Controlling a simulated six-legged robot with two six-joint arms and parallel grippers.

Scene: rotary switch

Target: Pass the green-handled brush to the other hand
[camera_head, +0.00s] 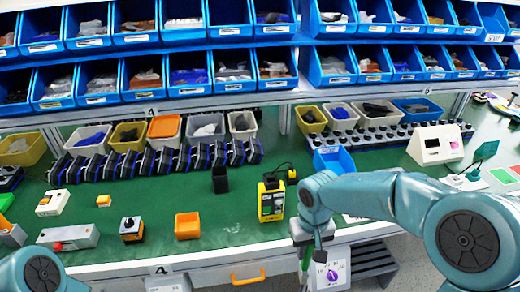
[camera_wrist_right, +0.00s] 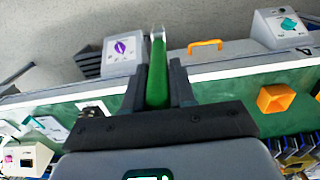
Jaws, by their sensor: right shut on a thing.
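My right gripper (camera_head: 307,248) hangs over the front edge of the green bench at lower right of centre. In the right wrist view the same gripper (camera_wrist_right: 158,85) is shut on the green-handled brush (camera_wrist_right: 157,78). The green handle lies between the two dark fingers, and a pale, greyish end sticks out past the fingertips. In the head view only a short green piece of the brush (camera_head: 305,259) shows below the gripper; the rest is hidden or too small to tell. A link of my left arm shows at the lower left corner, but the left gripper is out of view.
A yellow device (camera_head: 271,201) stands just left of the right gripper. A black cup (camera_head: 220,180), an orange box (camera_head: 187,226) and a small switch box (camera_head: 131,229) stand on the bench. A purple-knob box (camera_head: 331,276) is below the bench edge. Blue bins (camera_head: 236,65) line the back.

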